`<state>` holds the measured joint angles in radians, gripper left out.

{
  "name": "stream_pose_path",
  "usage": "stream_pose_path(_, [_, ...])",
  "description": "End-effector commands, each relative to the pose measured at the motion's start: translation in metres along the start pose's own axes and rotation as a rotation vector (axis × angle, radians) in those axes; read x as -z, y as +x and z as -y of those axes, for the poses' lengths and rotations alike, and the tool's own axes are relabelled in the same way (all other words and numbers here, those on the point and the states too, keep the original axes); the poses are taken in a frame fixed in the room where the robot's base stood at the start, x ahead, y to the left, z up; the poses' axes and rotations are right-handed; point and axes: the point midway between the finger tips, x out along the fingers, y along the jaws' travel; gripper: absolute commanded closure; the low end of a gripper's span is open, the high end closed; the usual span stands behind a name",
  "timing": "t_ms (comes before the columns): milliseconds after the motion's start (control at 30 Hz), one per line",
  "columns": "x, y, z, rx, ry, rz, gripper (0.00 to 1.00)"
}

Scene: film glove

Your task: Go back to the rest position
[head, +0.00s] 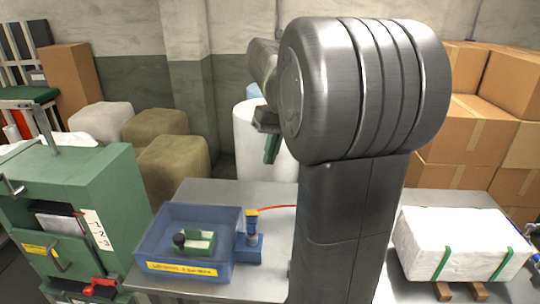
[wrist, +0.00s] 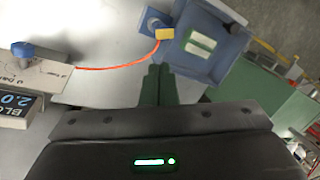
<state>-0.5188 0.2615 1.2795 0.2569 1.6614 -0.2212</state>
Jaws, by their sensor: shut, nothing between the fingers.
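My gripper (head: 270,150) hangs at the end of my raised arm, above the back of the metal table in the head view. Part of the gripper is hidden behind my arm. In the wrist view its two green fingers (wrist: 158,72) are together, with nothing between them. They point down toward the bare grey tabletop (wrist: 110,80).
A blue tray (head: 190,273) holds a green and white piece (head: 202,242). Beside it is a blue block (head: 249,248) with a yellow top and orange cord. A green machine (head: 110,190) stands left, a white bale (head: 460,240) right. Cartons (head: 450,130) are stacked behind.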

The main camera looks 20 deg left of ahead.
Motion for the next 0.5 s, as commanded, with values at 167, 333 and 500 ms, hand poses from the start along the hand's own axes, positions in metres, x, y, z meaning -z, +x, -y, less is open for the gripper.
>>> stream_pose_path(167, [0.0,0.002,0.0,0.0,0.0,0.001,1.0])
stream_pose_path(333, [0.0,0.014,0.001,0.001,0.0,0.002,1.0])
stream_pose_path(500, [0.0,0.039,0.004,0.001,-0.001,0.004,1.0])
